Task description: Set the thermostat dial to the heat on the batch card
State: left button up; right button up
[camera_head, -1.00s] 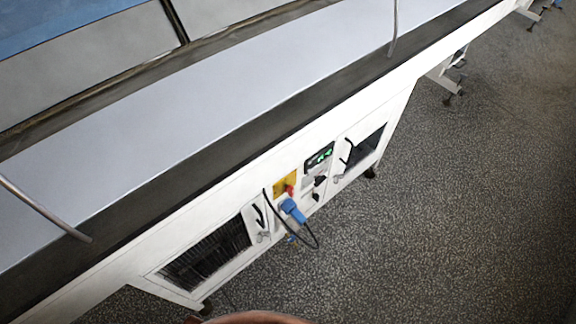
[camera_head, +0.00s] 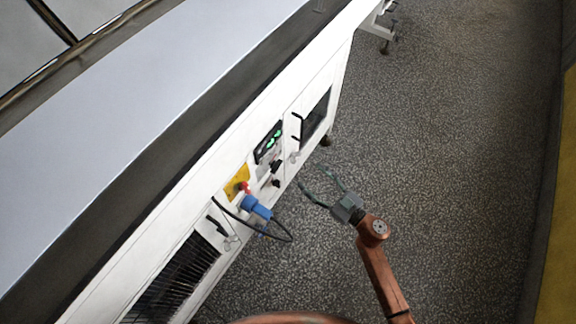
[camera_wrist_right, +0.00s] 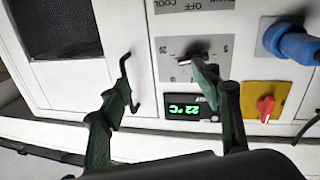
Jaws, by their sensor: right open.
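The thermostat dial (camera_head: 276,166) is a small dark knob on the white machine's side panel, below the display (camera_head: 268,142). In the right wrist view its grey scale plate (camera_wrist_right: 172,50) shows upside down, with 5 and 20 legible; a finger partly hides the dial. The display there (camera_wrist_right: 184,111) glows green and seems to read 22 °C. My right gripper (camera_head: 312,175) is open and empty, its fingers pointing at the panel, right of the dial in the head view. In the right wrist view its fingertips (camera_wrist_right: 162,65) stand apart before the panel. No batch card shows. My left gripper is out of view.
A yellow plate with a red switch (camera_head: 238,184) and a blue plug (camera_head: 256,207) with a looping black cable sit beside the dial. A second plate marked OFF and COOL (camera_wrist_right: 195,5) adjoins. Vented doors flank the panel. Speckled floor (camera_head: 440,150) is open to the right.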

aim_at(276, 166)
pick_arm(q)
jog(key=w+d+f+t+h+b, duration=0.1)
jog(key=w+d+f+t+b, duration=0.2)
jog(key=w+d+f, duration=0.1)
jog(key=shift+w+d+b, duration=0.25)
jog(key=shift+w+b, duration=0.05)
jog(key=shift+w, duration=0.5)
pick_arm(e)
jog(key=w+a+r+n+g+y, duration=0.1)
jog(key=w+a+n+g+y, duration=0.1)
jog(key=a, duration=0.9)
jog(key=shift+w+n+g, duration=0.3)
jog(key=shift+w+g, duration=0.2)
jog(key=shift+w, duration=0.35)
jog(key=shift+r, duration=0.1)
jog(key=shift+c, duration=0.7)
jog(key=shift+d, duration=0.1)
jog(key=c, duration=1)
